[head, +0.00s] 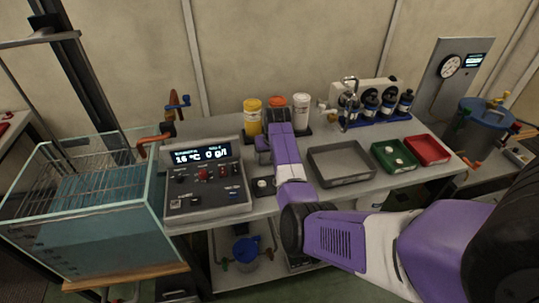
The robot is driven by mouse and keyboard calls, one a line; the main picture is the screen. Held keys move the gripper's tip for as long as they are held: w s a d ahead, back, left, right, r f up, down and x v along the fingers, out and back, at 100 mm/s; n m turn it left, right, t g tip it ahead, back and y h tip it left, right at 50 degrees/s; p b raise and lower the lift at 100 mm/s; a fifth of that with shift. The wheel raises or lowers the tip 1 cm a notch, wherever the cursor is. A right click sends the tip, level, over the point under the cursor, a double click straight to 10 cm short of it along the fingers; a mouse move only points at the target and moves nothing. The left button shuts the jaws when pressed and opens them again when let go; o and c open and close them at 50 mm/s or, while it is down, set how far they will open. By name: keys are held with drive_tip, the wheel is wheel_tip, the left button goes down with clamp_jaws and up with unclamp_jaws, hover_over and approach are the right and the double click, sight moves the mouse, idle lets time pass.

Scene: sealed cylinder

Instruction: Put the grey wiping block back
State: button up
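My purple arm reaches in from the lower right to the bench. My gripper (263,151) is at its far end, over the bench between the control box and the grey tray. Its fingers are too small and partly hidden by my own arm, so I cannot tell whether they are open, shut or holding something. I cannot make out the grey wiping block; it may be hidden behind my arm or gripper. A shallow grey tray (371,177) lies on the bench right of my arm and looks empty.
A control box (207,188) with a lit display stands left of my arm. Yellow (252,117), orange and white canisters stand behind it. Green (395,157) and red (428,149) trays lie to the right. A glass tank (100,215) is at the left.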

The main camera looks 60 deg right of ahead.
drive_tip(key=o, duration=1.3)
drive_tip(key=v, duration=1.2)
drive_tip(key=shift+w+r, duration=0.1)
